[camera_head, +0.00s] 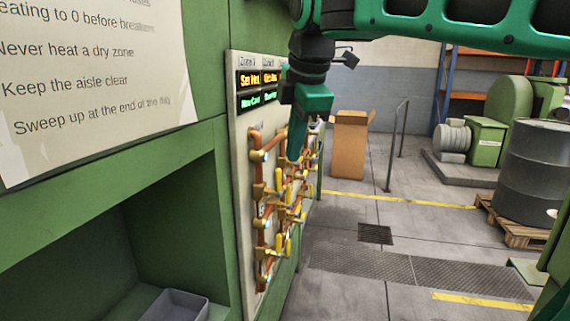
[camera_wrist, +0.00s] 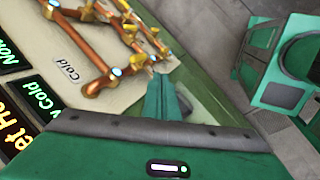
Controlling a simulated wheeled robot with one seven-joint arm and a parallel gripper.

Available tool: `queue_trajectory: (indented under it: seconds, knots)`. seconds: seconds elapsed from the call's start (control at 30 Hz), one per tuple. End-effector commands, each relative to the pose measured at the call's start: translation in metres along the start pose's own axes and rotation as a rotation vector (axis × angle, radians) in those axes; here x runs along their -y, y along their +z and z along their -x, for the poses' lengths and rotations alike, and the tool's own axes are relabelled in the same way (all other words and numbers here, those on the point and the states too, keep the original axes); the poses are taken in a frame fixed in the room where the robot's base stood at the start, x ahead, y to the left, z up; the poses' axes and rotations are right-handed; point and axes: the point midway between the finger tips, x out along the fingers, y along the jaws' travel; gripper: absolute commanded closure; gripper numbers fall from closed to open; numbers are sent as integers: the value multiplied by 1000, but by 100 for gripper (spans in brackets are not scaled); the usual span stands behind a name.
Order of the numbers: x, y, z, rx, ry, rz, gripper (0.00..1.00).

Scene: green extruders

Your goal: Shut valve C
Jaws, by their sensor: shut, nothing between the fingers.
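A pale upright panel (camera_head: 241,150) carries copper pipes (camera_head: 256,160) and several valves with yellow lever handles (camera_head: 279,180). The levers look mostly upright, some slightly tilted. No valve letter is legible, so I cannot tell which one is valve C. My gripper (camera_head: 294,156) points down in front of the panel's upper right and hides part of the pipes. In the wrist view my gripper (camera_wrist: 163,82) has its fingers together and empty, beside the copper pipes (camera_wrist: 100,65). I cannot tell whether the fingertips touch any part of the panel.
Lit displays (camera_head: 256,80) top the panel. A grey bin (camera_head: 175,305) sits in the green recess at lower left. A cardboard box (camera_head: 350,145), a handrail (camera_head: 396,145) and a drum (camera_head: 538,165) on a pallet stand beyond.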

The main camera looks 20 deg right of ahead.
Motion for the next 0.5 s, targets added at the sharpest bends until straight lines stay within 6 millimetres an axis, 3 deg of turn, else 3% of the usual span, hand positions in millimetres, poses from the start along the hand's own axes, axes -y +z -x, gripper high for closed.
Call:
queue_trajectory:
  seconds: [0.5]
  knots:
    - [2,0,-89,1,-6,0,100]
